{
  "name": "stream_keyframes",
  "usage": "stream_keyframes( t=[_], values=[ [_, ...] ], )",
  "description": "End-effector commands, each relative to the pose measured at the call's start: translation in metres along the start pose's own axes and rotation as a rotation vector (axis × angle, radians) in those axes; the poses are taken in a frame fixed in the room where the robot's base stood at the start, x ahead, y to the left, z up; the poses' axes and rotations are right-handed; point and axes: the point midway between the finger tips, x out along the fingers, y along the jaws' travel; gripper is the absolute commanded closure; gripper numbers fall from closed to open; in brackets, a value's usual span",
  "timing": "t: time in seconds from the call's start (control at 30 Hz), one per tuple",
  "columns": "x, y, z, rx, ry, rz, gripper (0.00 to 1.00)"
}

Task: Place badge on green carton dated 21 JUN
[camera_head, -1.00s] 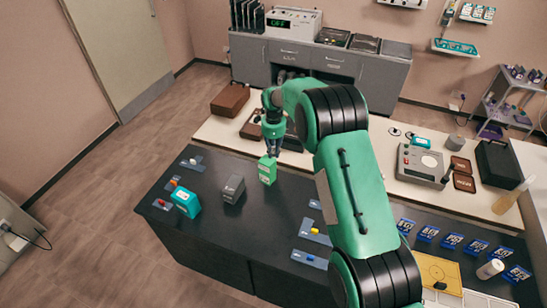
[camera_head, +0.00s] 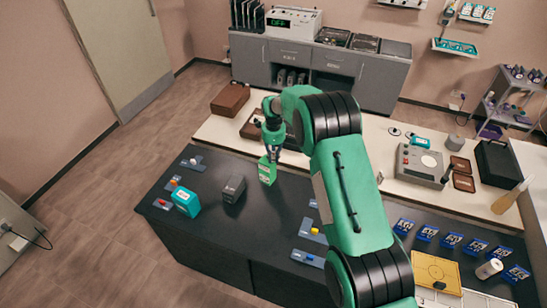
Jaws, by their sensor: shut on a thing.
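The green carton (camera_head: 267,174) stands upright on the dark counter, with pale print on its front too small to read. My gripper (camera_head: 272,156) points down at the carton's top, its fingertips close together. The badge is too small to make out and seems hidden between the fingertips. I cannot tell whether it touches the carton. A dark grey carton (camera_head: 233,189) and a teal carton (camera_head: 186,202) stand to the left.
Small slabs with coloured pieces lie at the counter's left, such as one with an orange piece (camera_head: 174,183), and at right, one with a yellow piece (camera_head: 314,231). The dark counter (camera_head: 255,220) is clear in front of the cartons. A brown box (camera_head: 230,99) stands behind.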

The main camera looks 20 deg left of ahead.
Motion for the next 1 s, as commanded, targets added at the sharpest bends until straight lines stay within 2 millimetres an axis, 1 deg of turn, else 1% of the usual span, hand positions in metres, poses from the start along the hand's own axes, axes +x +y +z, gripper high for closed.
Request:
stream_keyframes(
  t=[0.3, 0.33, 0.4, 0.43, 0.77, 1.0],
  values=[
    [0.003, 0.0, 0.0, 0.0, 0.0, 0.0, 1.0],
    [0.004, 0.0, 0.0, 0.0, 0.0, 0.0, 0.81],
    [0.003, 0.0, 0.0, 0.0, 0.0, 0.0, 0.67],
    [0.003, 0.0, 0.0, 0.0, 0.0, 0.0, 0.64],
    [0.002, 0.0, 0.0, 0.0, 0.0, 0.0, 0.64],
    [-0.008, -0.001, 0.0, 0.0, 0.0, -0.001, 0.64]
  ],
)
